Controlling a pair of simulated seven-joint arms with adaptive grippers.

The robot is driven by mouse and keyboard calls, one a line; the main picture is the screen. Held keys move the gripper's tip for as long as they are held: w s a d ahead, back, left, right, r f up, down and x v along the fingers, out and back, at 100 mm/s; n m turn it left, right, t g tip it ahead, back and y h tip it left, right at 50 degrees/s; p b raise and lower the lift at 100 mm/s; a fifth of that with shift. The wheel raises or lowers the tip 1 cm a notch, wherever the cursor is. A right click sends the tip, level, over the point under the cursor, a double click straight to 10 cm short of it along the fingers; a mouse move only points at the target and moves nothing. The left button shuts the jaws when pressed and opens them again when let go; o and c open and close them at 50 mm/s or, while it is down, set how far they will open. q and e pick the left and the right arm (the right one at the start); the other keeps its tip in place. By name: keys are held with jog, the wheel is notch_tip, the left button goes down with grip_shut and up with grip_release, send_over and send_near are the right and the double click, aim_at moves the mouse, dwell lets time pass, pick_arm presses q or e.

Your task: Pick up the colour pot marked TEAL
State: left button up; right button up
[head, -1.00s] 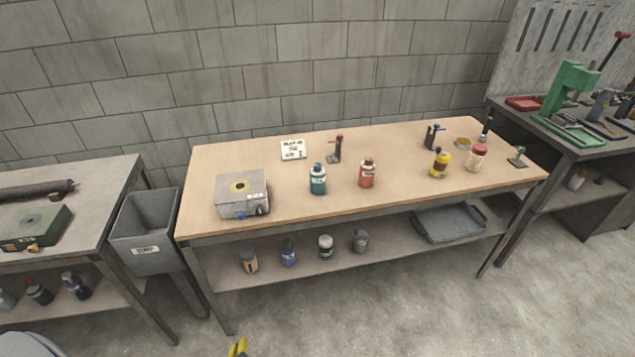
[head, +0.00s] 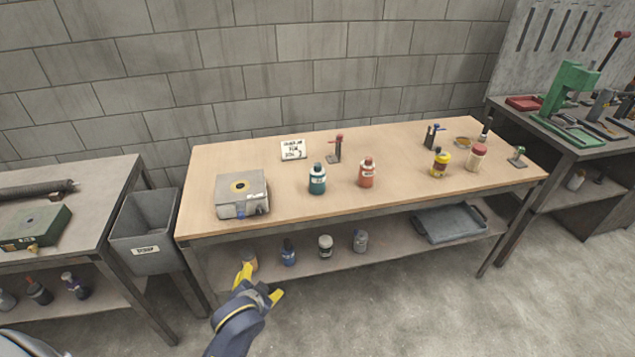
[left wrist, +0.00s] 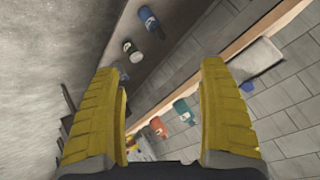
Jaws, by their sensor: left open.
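The teal pot (head: 317,179) stands upright on the wooden workbench (head: 290,209), left of an orange-red pot (head: 366,173). Its label is too small to read. In the left wrist view a teal pot (left wrist: 182,111) shows between my fingers in the distance, with the orange-red pot (left wrist: 158,127) beside it. My left gripper (head: 261,284) is open and empty, in front of the bench and below its top, apart from the pots. Its two yellow fingers (left wrist: 161,115) are spread wide in the left wrist view. My right gripper is not in view.
A grey metal box (head: 241,194) stands left of the teal pot. A small sign (head: 293,149) and a red-topped stand (head: 338,149) are behind it. Several pots stand on the lower shelf (head: 305,267). A grey bin (head: 144,238) is at the left. The bench top before the teal pot is clear.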

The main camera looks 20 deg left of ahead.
pick_arm(q)
jog(key=w+d+r+n+t+h, duration=0.1)
jog(key=w+r, duration=0.2)
jog(key=w, duration=0.5)
jog(key=w+d+r+n+t+h, duration=0.1)
jog(key=w+r, duration=0.2)
jog(key=w, duration=0.4)
jog(key=n+t+h, duration=0.1)
jog(key=n+t, duration=0.1)
send_near(318, 180)
jog(key=x, duration=0.4)
jog(key=a+f+x, duration=0.1)
jog(key=x, duration=0.2)
jog(key=shift+s+a, duration=0.1)
jog(key=shift+s, duration=0.15)
jog(key=shift+x, duration=3.4)
jog(key=c, duration=1.4)
